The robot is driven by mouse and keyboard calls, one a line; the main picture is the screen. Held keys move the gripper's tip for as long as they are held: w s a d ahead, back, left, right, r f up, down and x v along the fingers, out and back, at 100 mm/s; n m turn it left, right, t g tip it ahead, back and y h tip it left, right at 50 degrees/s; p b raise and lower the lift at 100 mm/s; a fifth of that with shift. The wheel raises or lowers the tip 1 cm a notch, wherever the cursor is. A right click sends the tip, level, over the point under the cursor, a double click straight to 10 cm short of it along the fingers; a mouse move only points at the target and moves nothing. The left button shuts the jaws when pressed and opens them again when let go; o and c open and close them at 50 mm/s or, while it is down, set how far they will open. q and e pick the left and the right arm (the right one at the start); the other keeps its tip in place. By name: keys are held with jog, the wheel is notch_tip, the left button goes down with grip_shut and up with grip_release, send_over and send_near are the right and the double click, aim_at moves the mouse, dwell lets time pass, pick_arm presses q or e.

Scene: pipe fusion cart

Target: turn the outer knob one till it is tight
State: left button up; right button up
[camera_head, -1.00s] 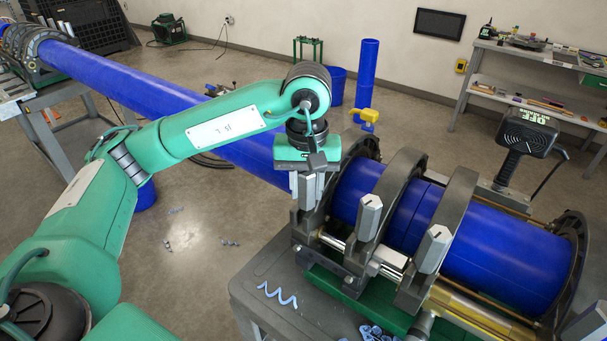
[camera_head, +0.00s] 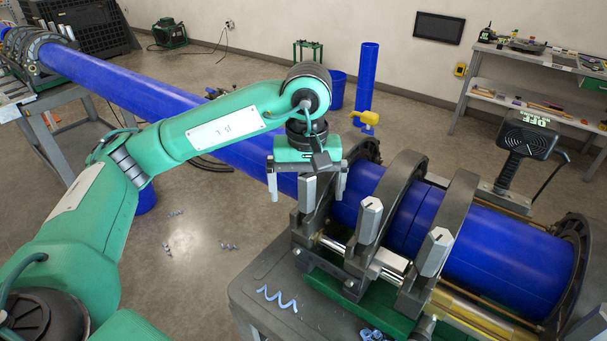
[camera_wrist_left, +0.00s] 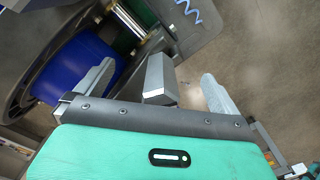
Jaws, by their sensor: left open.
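The grey outer knob (camera_head: 307,192) stands at the left end of the clamp row, at the left-most clamp ring (camera_head: 326,190). My left gripper (camera_head: 308,190) points down over it from above. Its two fingers are spread wide, one on each side of the knob, with visible gaps. In the left wrist view the knob (camera_wrist_left: 160,78) shows between the open fingers (camera_wrist_left: 158,90), apart from both. Two similar grey knobs, a middle one (camera_head: 369,220) and a right one (camera_head: 434,252), stand further right. My right gripper is not in view.
The blue pipe (camera_head: 130,90) runs through the clamps. The cart top (camera_head: 255,290) carries blue curled shavings (camera_head: 277,297). A black heater tool (camera_head: 520,140) stands behind the right clamps. A shelf (camera_head: 520,60) stands at the back right.

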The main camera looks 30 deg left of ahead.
aim_at(307, 174)
pick_arm(q)
notch_tip(307, 174, up, 6)
jog(key=p, duration=0.2)
jog(key=shift+p, duration=0.35)
jog(key=shift+f, duration=0.1)
